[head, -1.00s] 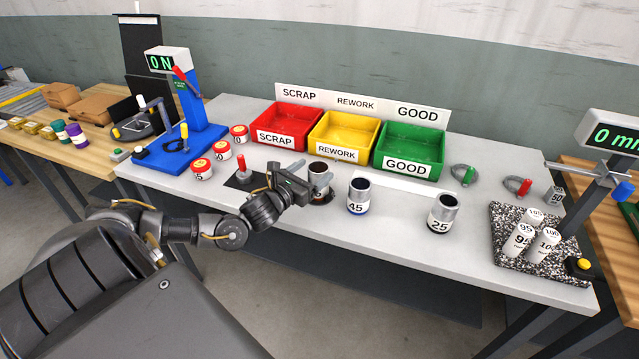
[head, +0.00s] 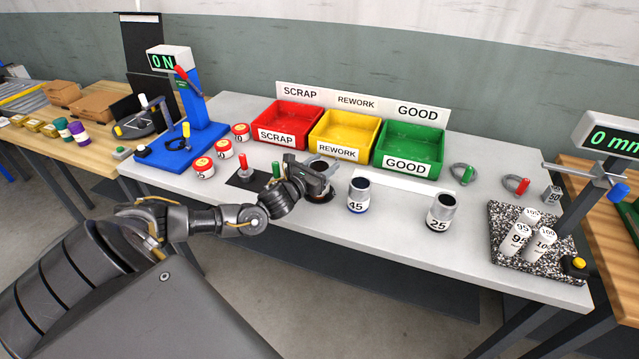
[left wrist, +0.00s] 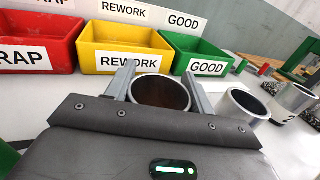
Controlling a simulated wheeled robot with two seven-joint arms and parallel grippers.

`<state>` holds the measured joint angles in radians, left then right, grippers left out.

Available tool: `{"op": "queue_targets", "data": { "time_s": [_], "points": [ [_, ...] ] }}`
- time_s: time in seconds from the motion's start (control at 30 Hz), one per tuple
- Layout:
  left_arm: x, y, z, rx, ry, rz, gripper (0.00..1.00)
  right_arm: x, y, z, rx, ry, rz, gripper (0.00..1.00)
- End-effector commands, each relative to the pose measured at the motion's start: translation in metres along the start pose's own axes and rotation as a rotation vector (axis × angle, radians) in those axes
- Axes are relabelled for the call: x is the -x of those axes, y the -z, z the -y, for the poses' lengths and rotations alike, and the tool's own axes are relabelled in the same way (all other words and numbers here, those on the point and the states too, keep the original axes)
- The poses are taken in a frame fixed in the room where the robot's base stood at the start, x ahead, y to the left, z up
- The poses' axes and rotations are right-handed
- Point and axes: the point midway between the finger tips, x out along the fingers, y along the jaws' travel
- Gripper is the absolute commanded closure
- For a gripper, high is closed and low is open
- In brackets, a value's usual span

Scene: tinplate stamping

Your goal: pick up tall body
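A tall metal can body with a dark brown inside (left wrist: 160,94) stands upright between the two fingers of my left gripper (left wrist: 159,72) in the left wrist view. The fingers lie on either side of its rim, close to the wall; I cannot tell whether they touch it. In the head view my left gripper (head: 324,168) hides most of this body. A body marked 45 (head: 358,196) stands to its right, and one marked 25 (head: 441,213) stands farther right. My right gripper is not in view.
Red scrap (head: 287,122), yellow rework (head: 344,130) and green good (head: 409,145) bins stand behind the bodies. Several red-lidded tins (head: 203,167) and a blue gauge stand (head: 200,110) are at left. A speckled plate (head: 533,251) holds white cylinders at right. The table front is mostly clear.

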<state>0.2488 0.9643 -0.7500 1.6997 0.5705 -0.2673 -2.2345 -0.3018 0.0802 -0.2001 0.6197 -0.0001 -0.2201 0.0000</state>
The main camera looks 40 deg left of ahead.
Motion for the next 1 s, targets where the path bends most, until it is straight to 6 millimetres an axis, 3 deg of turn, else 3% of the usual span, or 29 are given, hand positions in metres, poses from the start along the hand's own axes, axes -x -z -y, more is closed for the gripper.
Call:
{"op": "queue_targets", "data": {
  "time_s": [0.03, 0.27, 0.67, 0.8, 1.0],
  "points": [
    [0.000, 0.000, 0.000, 0.000, 0.000, 0.000, 0.56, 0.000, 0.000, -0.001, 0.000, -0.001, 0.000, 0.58],
    [0.000, 0.000, 0.000, 0.000, 0.000, 0.000, 0.85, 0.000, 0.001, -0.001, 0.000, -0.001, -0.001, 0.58],
    [0.000, -0.011, -0.001, -0.001, 0.000, 0.003, 0.85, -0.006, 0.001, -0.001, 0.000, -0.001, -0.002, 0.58],
    [0.000, -0.032, 0.000, -0.001, 0.001, 0.005, 0.85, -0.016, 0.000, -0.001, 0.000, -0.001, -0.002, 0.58],
    [0.035, -0.076, -0.022, -0.011, 0.002, 0.000, 0.85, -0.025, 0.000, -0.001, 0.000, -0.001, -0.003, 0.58]
  ]
}}
